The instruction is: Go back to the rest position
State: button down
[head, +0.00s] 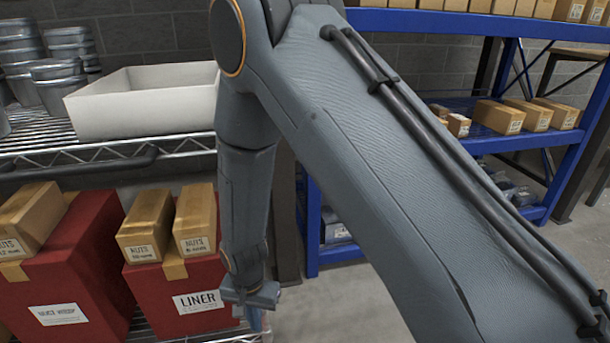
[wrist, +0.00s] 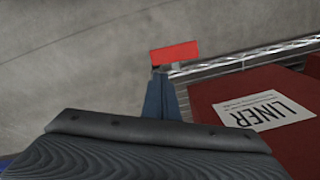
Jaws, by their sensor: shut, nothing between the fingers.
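My arm crosses the middle of the head view and hangs down in front of the shelving. My gripper (head: 258,320) is low beside the right edge of the red LINER box (head: 195,295), partly cut off by the bottom of the picture. In the wrist view my gripper (wrist: 162,82) shows as narrow blue-grey fingers, shut with nothing between them. It points down toward the grey floor (wrist: 70,70). The red LINER box (wrist: 225,90) is to its right, apart from it.
A white bin (head: 145,115) and stacked metal tins (head: 65,85) stand on the upper wire shelf. NUTS boxes (head: 148,225) sit on the red boxes below. A blue rack (head: 560,140) stands behind my arm. A red plate (wrist: 175,53) shows near the wire shelf's edge.

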jog(key=s+d+r+n, duration=0.2)
jog(key=s+r, duration=0.1)
jog(key=r, duration=0.7)
jog(key=s+d+r+n, duration=0.2)
jog(key=r, duration=0.8)
jog(key=s+d+r+n+y, duration=0.1)
jog(key=s+d+r+n, duration=0.3)
jog(key=s+d+r, duration=0.55)
jog(key=d+r+m+p, duration=0.2)
jog(key=d+r+p, duration=0.4)
jog(key=r+p, duration=0.3)
jog(key=s+d+r+m+p, duration=0.1)
jog(key=d+r+m+p, duration=0.1)
jog(key=d+r+p, duration=0.4)
jog(key=d+r+m+h+p, duration=0.1)
jog(key=d+r+p, duration=0.5)
jog(key=r+p, duration=0.6)
jog(key=m+p, duration=0.1)
jog(key=p, duration=0.4)
jog(key=shift+s+d, duration=0.3)
jog(key=shift+d, duration=0.05)
